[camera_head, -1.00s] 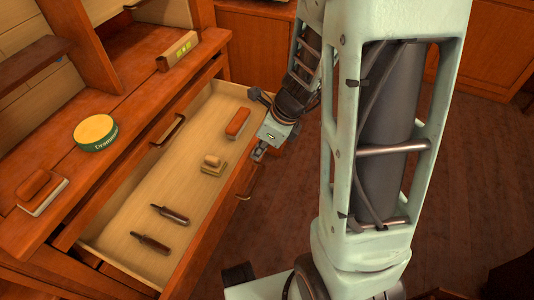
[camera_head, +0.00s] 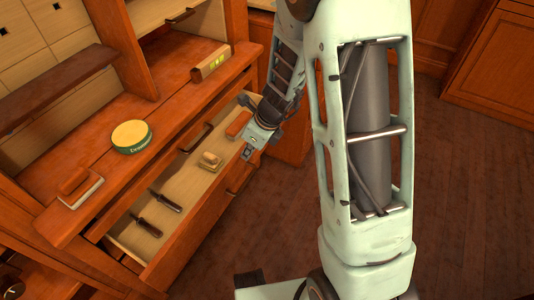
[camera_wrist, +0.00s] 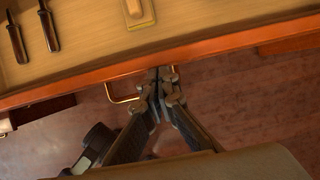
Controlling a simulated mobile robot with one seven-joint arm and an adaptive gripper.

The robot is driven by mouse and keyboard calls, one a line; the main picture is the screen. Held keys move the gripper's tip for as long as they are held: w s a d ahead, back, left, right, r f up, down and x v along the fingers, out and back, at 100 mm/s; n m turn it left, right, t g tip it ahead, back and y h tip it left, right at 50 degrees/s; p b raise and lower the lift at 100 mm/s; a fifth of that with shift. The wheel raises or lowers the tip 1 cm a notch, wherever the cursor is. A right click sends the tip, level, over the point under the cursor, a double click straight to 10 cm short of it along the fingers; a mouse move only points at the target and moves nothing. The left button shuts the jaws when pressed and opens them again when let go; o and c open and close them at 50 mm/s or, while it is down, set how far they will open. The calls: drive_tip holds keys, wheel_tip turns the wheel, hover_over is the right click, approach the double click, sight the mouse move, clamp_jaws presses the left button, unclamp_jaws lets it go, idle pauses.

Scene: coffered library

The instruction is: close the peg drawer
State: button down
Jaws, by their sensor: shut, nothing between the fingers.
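The peg drawer (camera_head: 190,188) is an open wooden drawer with a pale bottom, drawn partly out of the desk in the head view. It holds two dark-handled tools (camera_head: 150,226), a small yellow-based block (camera_head: 210,160) and a red-brown block (camera_head: 239,124). My gripper (camera_head: 246,156) is shut and empty at the outer side of the drawer's front. In the wrist view my gripper (camera_wrist: 158,72) meets the reddish front edge (camera_wrist: 100,78), beside a brass handle (camera_wrist: 122,98). I cannot tell whether the fingertips press on it.
On the desktop stand a green and yellow tin (camera_head: 132,136), a brown and white block (camera_head: 82,188) and a wooden block with a yellow-green label (camera_head: 211,64). Open wooden floor (camera_head: 250,235) lies right of the drawer.

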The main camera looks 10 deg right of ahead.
drive_tip(key=w+a+p, duration=0.6)
drive_tip(key=w+a, duration=0.1)
drive_tip(key=a, duration=0.1)
drive_tip(key=shift+a, duration=0.35)
drive_tip(key=shift+s+d, duration=0.1)
drive_tip(key=shift+d, duration=0.05)
